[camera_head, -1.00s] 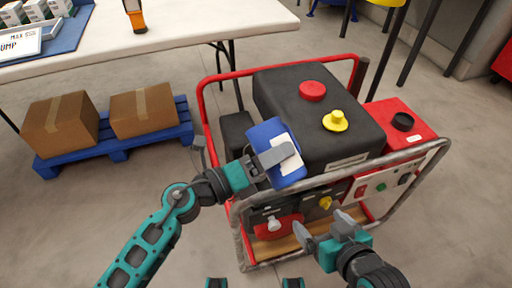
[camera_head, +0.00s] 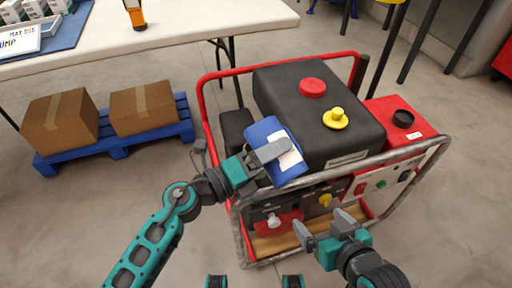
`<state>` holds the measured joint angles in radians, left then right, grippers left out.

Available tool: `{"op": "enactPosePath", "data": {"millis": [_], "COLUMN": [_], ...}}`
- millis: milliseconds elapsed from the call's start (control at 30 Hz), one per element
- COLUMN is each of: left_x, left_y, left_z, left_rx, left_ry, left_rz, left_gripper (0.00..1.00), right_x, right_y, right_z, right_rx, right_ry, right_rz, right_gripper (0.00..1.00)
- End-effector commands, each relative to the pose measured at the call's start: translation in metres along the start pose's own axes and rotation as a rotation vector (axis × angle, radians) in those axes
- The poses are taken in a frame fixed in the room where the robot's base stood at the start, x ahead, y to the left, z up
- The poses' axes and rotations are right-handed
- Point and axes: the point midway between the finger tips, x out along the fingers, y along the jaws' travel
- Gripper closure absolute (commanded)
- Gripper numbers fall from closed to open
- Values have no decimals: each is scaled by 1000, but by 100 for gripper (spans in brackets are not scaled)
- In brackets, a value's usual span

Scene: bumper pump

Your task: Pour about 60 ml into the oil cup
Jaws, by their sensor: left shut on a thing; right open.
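My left gripper (camera_head: 264,157) is shut on a blue bottle (camera_head: 262,130) with a white label. It holds the bottle tilted, at the near left side of the black tank of the red-framed machine. The bottle's mouth cannot be made out, and no liquid stream shows. My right gripper (camera_head: 322,229) is open and empty in front of the machine's lower front. Between the grippers, low on the machine, a red part (camera_head: 289,219) with a whitish piece (camera_head: 273,220) shows. I cannot tell whether this is the oil cup.
The machine has a black tank (camera_head: 290,92) with a red cap (camera_head: 312,88) and yellow cap (camera_head: 336,118), inside a tube frame (camera_head: 428,160). Cardboard boxes (camera_head: 60,122) sit on a blue pallet (camera_head: 118,148) at left. A white table (camera_head: 200,25) stands behind.

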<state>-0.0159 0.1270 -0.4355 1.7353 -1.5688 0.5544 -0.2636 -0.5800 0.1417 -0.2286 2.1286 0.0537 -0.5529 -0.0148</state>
Motion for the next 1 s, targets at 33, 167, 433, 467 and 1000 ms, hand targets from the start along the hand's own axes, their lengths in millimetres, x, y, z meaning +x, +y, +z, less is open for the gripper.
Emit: {"op": "enactPosePath", "data": {"millis": [33,167,433,467,1000], "left_x": [0,0,0,0,0], "left_y": [-1,0,0,1,2], "left_z": [0,0,0,0,1], "left_rx": [-5,-18,-45,-49,-110], "left_ry": [-1,-2,-2,-2,-4], "left_rz": [-2,-2,-2,-2,-2], "left_gripper": [60,60,60,60,60], "right_x": [0,0,0,0,-2], "right_y": [0,0,0,0,0], "right_z": [0,0,0,0,-4], "right_rx": [0,0,-1,-1,-1], "right_ry": [0,0,1,1,5], "right_rz": [0,-1,-1,-1,1], "right_gripper": [6,6,6,6,6]}}
